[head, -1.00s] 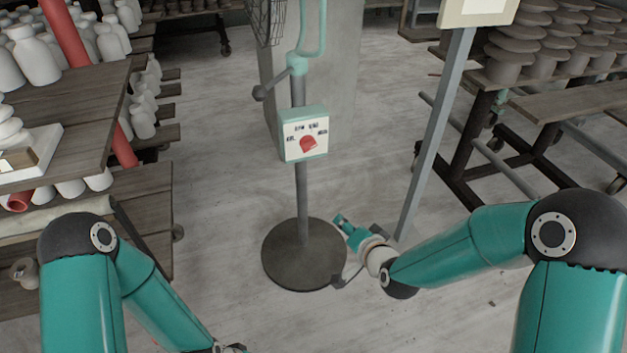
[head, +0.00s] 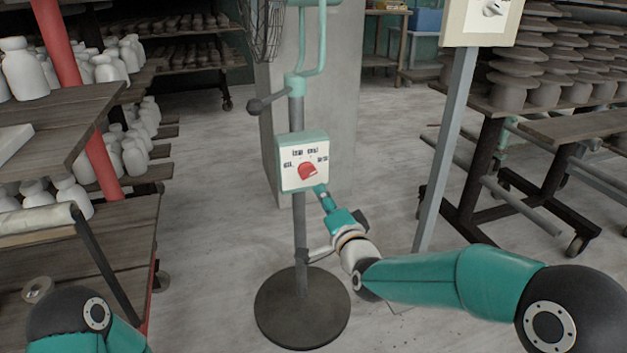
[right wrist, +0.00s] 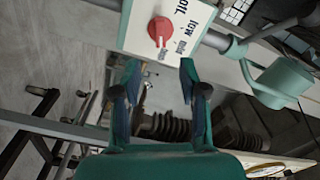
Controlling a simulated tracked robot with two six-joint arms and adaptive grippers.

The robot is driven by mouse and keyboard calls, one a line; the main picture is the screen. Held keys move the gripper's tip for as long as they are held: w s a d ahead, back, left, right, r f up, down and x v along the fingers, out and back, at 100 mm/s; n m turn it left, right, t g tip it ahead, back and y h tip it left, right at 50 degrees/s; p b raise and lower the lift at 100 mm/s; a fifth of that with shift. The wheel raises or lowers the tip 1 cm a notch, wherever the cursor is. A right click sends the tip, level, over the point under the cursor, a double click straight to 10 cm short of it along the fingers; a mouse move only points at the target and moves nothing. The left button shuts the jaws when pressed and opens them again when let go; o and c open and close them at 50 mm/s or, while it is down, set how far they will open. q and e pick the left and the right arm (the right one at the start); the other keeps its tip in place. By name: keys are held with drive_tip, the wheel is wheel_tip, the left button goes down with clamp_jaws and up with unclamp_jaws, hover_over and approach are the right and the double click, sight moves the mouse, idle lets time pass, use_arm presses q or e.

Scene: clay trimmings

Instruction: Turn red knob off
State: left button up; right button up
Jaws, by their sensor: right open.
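The red knob (head: 307,172) sits on the pale face of a control box (head: 290,177) with a teal rim, mounted on a thin post. Printed labels arc around the knob. In the right wrist view the knob (right wrist: 160,30) is on the white panel (right wrist: 138,38), with "low" legible among the labels. I cannot tell surely which label it points to. My right gripper (head: 322,190) is just below the box's lower right edge. In the wrist view its fingers (right wrist: 158,66) are apart and empty, with the knob beyond them. My left gripper is out of view.
The post stands on a round dark base (head: 301,308). A grey post with another panel (head: 480,22) stands to the right. Shelves with white bottles (head: 25,70) are on the left, and a rack of stacked clay pieces (head: 530,90) is on the right. The floor between is clear.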

sight(310, 175)
drive_tip(key=b+x, duration=0.1)
drive_tip(key=x, duration=0.9)
drive_tip(key=shift+w+a, duration=0.1)
drive_tip(key=shift+w, duration=0.1)
drive_tip(key=c, duration=0.8)
drive_tip(key=shift+f, duration=0.15)
clamp_jaws()
